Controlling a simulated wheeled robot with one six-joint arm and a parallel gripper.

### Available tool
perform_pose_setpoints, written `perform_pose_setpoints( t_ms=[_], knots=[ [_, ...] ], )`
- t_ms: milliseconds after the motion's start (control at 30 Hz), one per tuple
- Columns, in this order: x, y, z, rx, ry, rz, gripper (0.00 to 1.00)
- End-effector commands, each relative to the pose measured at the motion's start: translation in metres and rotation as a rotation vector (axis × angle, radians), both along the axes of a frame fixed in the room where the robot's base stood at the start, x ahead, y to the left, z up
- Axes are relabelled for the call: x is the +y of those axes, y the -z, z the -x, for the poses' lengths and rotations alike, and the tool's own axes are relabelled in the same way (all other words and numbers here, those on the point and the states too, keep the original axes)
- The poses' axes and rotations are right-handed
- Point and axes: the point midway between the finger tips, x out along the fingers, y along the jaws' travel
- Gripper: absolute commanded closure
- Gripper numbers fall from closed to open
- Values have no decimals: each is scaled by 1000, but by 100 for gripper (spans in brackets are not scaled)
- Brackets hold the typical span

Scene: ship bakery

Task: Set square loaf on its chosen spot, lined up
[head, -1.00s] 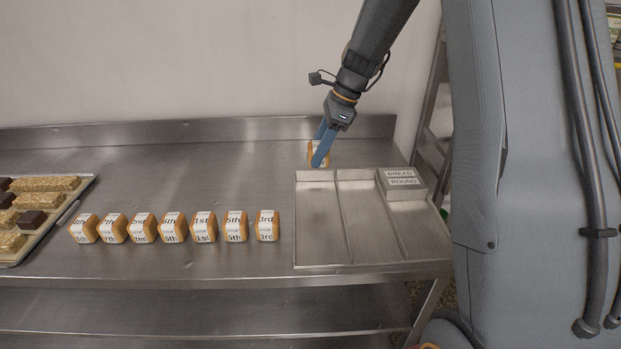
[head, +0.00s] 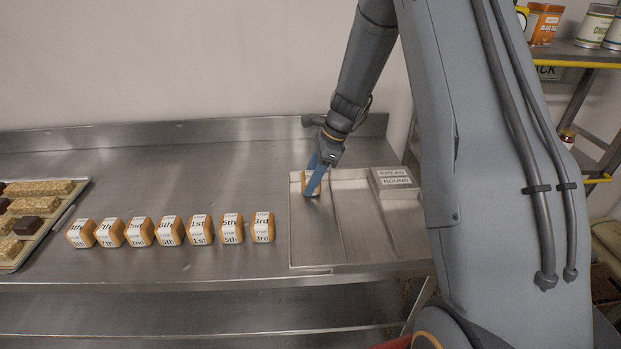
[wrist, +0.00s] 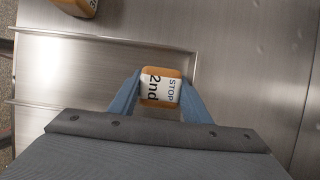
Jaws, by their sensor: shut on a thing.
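The held square loaf (head: 306,190) is golden with a white label reading "STOP 2nd" in the wrist view (wrist: 160,86). My gripper (head: 314,178) is shut on it, with a blue finger on each side (wrist: 160,97). The loaf is at the far end of the left channel of a metal tray (head: 318,267), by its back left corner. It looks roughly square to the tray walls. I cannot tell whether it touches the tray floor. My fingers partly hide it in the head view.
A row of several labelled loaves (head: 198,229) stands left of the tray; the nearest reads "3rd" (head: 262,228). A block marked "BREAD ROUND" (head: 394,178) sits in the right channel's far end. A pastry tray (head: 37,225) lies far left. The left channel's front is empty.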

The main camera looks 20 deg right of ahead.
Motion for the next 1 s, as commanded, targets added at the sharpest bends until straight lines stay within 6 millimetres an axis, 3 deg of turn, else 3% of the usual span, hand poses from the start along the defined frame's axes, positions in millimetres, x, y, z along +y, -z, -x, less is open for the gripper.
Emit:
perform_pose_setpoints(
  t_ms=[267,300,333,733,1000],
  knots=[
    [0,3,0,0,0,0,79],
    [0,3,0,0,-1,0,52],
    [0,2,0,0,-1,0,49],
    [-2,-5,-1,-2,0,0,49],
    [-20,-48,2,-7,2,1,49]
  ],
)
